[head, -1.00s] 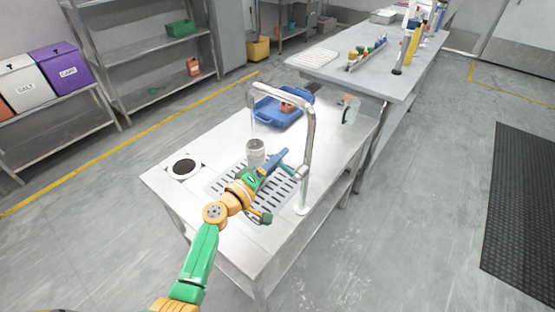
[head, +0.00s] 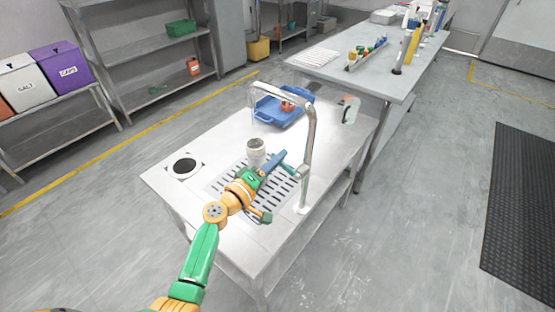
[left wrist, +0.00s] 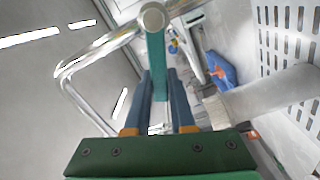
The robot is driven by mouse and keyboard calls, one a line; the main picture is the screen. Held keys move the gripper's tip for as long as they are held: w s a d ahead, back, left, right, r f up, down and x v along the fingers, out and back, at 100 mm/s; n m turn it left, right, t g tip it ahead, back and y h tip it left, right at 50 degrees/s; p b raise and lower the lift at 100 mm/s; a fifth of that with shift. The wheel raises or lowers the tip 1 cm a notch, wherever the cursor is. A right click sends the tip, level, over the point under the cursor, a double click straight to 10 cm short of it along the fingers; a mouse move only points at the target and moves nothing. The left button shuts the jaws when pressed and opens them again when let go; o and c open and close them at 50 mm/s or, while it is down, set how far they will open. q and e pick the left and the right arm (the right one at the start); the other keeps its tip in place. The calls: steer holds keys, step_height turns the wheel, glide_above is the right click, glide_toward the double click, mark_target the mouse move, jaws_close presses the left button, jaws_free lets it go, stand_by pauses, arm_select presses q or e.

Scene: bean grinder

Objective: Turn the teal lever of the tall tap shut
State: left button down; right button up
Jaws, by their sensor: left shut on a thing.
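The tall tap (head: 311,150) is a chrome pipe that rises from the right side of the steel table and bends over to the left. Its teal lever (left wrist: 157,62) lies between the two blue fingers of my left gripper (left wrist: 160,88) in the left wrist view. The left gripper (head: 279,160) is shut on the lever, low beside the tap's post. In the head view the fingers hide part of the lever. My right gripper is not in view.
A grey cup (head: 256,147) stands on the slotted drain grate (head: 226,183), close left of my gripper. A blue tray (head: 269,111) with an orange-red item lies behind.

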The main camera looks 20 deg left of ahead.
mark_target(307, 151)
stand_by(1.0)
arm_select(q)
steer(key=r+m, duration=0.1)
steer(key=d+m, duration=0.1)
steer(key=m, duration=0.1)
steer(key=shift+s+r+m+b, duration=0.15)
steer(key=shift+r+m+b, duration=0.15)
steer(key=shift+r+b, duration=0.05)
steer(key=m, duration=0.1)
steer(key=d+r+m, duration=0.1)
steer(key=m, duration=0.1)
steer(key=shift+s+d+r+m, duration=0.2)
steer(key=shift+s+r+m, duration=0.1)
steer(key=m, duration=0.1)
steer(key=d+m+p, duration=0.1)
steer(key=shift+s+d+r+m, duration=0.1)
steer(key=shift+s+r+m, duration=0.1)
steer(key=shift+r+m, duration=0.15)
steer(key=shift+s+d+r+m+p, duration=0.15)
steer(key=shift+d+m+p, duration=0.25)
steer(key=shift+m, duration=0.35)
steer(key=shift+s+d+m, duration=0.25)
steer(key=shift+d+m, duration=0.4)
steer(key=shift+m, duration=0.65)
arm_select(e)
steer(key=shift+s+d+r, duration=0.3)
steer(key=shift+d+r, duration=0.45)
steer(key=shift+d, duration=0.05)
